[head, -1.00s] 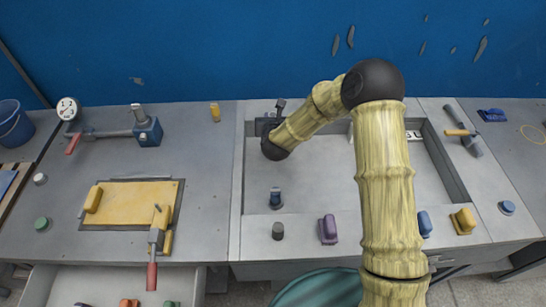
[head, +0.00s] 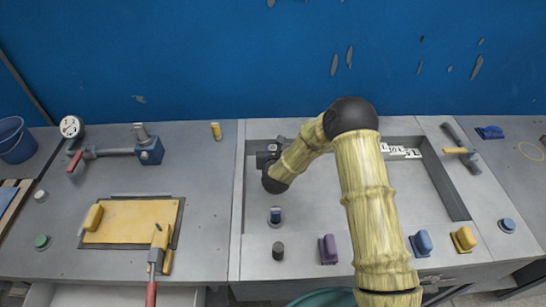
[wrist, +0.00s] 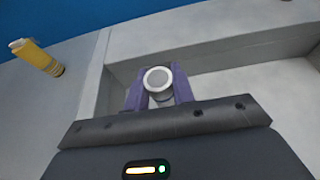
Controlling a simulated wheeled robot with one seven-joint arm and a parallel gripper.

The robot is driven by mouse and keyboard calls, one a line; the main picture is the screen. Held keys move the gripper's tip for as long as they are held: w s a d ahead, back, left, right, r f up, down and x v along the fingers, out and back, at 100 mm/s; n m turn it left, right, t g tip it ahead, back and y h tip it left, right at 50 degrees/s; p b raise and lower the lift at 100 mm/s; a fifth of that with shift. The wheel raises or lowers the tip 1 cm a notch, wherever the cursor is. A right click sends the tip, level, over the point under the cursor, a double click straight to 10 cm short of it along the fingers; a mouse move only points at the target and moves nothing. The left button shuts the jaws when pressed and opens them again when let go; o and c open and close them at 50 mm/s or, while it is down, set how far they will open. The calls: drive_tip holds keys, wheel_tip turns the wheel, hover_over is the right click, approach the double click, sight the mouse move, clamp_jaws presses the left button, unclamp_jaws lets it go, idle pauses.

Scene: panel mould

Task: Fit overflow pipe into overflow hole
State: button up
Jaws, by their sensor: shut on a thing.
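My gripper (head: 268,158) is over the far left corner of the grey recessed mould (head: 380,200). In the wrist view my gripper's purple fingers (wrist: 158,98) are shut on a grey pipe with a pale round rim (wrist: 158,79), which I take to be the overflow pipe. The rim faces the camera, and the pipe's lower end is hidden. In the head view a small grey end (head: 281,140) shows just beyond my gripper. I cannot make out the overflow hole in either view, nor whether the pipe touches the mould.
A blue-topped cylinder (head: 275,215) stands near the mould's front left. A dark cylinder (head: 278,251) and purple (head: 328,249), blue (head: 421,244) and yellow (head: 463,239) blocks line the front rim. A yellow cylinder (head: 216,131) stands left of the mould. My arm hides part of the recess.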

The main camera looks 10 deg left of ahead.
drive_tip(key=shift+f, duration=1.85)
drive_tip(key=shift+f, duration=0.15)
drive_tip(key=o, duration=1)
